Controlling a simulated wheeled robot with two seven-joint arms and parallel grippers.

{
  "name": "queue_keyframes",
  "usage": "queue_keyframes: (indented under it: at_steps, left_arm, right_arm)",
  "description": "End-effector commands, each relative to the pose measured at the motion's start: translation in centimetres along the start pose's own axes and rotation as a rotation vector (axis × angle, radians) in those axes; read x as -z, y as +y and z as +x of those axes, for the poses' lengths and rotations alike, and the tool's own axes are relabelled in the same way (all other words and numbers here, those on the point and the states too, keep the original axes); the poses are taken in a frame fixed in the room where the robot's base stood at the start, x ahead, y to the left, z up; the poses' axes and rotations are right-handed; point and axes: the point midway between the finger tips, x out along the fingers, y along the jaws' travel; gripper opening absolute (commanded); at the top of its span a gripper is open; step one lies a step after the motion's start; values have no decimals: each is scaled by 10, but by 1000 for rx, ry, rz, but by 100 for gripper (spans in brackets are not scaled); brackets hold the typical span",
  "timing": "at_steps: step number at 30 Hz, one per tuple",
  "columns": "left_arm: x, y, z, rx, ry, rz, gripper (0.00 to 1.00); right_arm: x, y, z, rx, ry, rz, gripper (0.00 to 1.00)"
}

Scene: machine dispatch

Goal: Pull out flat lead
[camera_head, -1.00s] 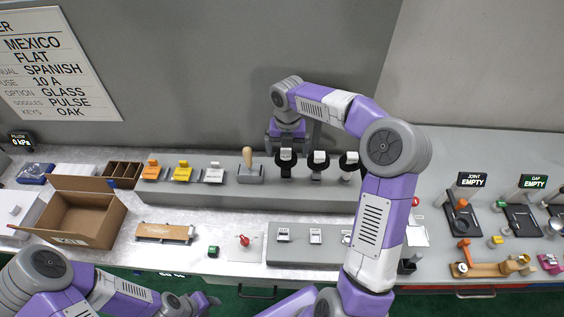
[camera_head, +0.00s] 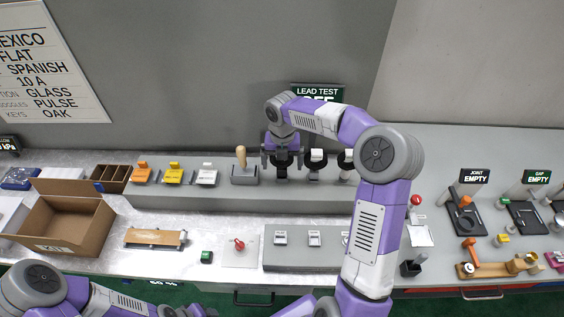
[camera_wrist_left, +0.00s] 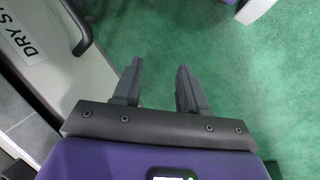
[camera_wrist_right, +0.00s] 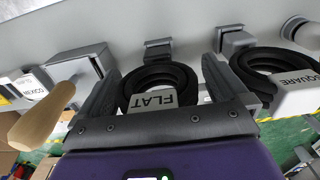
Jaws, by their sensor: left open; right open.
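The flat lead (camera_wrist_right: 158,92) is a black coil with a white tag reading FLAT in the right wrist view. It hangs on the front of the grey raised shelf, and shows in the head view (camera_head: 282,172) partly behind my right gripper. My right gripper (camera_head: 282,157) is open; in the right wrist view its fingers (camera_wrist_right: 157,88) stand on either side of the coil, not closed on it. My left gripper (camera_wrist_left: 158,85) is open and empty over the green floor beside the bench.
A second coil tagged SQUARE (camera_wrist_right: 290,95) hangs close to the right of my right gripper. A wooden-handled stamp (camera_head: 243,165) stands close to the left. A LEAD TEST display (camera_head: 317,91) is behind my right arm. An open cardboard box (camera_head: 65,222) stands at left.

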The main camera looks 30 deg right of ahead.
Motion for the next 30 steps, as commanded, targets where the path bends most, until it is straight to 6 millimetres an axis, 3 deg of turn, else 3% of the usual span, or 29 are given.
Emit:
queue_keyframes:
  at_steps: [2,14,30]
  left_arm:
    - [0,0,0,0,0,0,43]
    - [0,0,0,0,0,0,43]
    - [-1,6,-15,0,0,0,43]
  right_arm:
    - [0,0,0,0,0,0,98]
    - [0,0,0,0,0,0,37]
    - [0,0,-17,-1,-1,0,36]
